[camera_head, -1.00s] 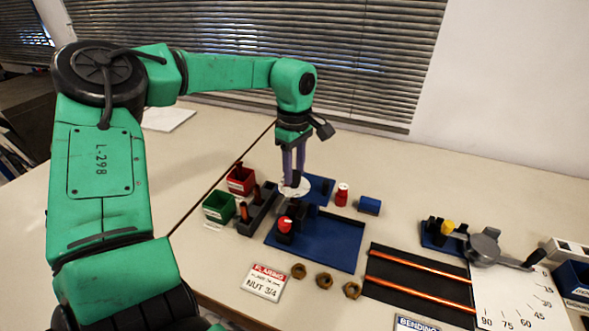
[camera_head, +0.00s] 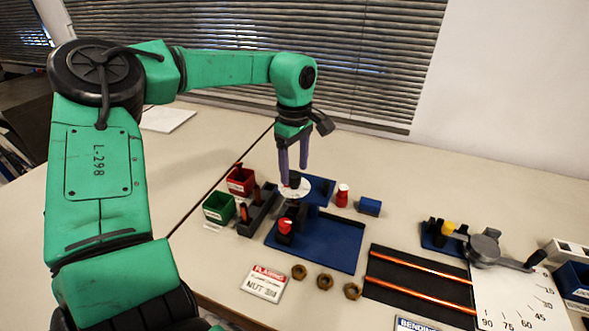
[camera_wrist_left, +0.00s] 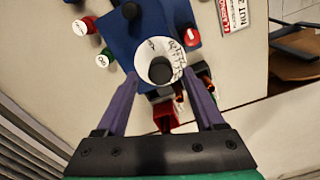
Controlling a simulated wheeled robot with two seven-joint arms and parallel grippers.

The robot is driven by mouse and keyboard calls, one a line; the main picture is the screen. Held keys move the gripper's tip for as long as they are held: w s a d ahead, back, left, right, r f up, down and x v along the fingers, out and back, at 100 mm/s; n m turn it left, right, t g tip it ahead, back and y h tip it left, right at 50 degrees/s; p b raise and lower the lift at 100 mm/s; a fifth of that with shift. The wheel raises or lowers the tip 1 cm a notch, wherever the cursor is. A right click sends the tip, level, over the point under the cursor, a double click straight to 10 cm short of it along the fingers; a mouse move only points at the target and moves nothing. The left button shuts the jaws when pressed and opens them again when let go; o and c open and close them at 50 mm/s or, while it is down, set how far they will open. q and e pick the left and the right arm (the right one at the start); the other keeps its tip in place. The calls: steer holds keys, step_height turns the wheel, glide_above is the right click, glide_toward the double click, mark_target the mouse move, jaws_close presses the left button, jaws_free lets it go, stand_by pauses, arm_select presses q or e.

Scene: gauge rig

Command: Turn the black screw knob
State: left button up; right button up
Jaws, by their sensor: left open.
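The black screw knob (camera_head: 295,180) stands on a white marked disc (camera_head: 288,192) over the blue flaring rig. In the left wrist view the knob (camera_wrist_left: 160,70) shows as a dark round top in the middle of the white dial (camera_wrist_left: 147,48). My left gripper (camera_head: 293,168) is open and points down, just above the knob. In the left wrist view its two purple fingers (camera_wrist_left: 160,88) are spread to either side of the knob, apart from it. My right gripper is in neither view.
A red knob (camera_head: 285,226) sits on the blue tray (camera_head: 340,240). Red (camera_head: 241,181) and green (camera_head: 218,207) bins stand left of it. Several brass nuts (camera_head: 325,281) lie in front, with copper rods (camera_head: 420,265) on a black mat to the right.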

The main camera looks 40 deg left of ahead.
mark_target(294, 174)
arm_select(q)
step_height(294, 174, up, 14)
steer(key=shift+f, duration=0.2)
stand_by(0.4)
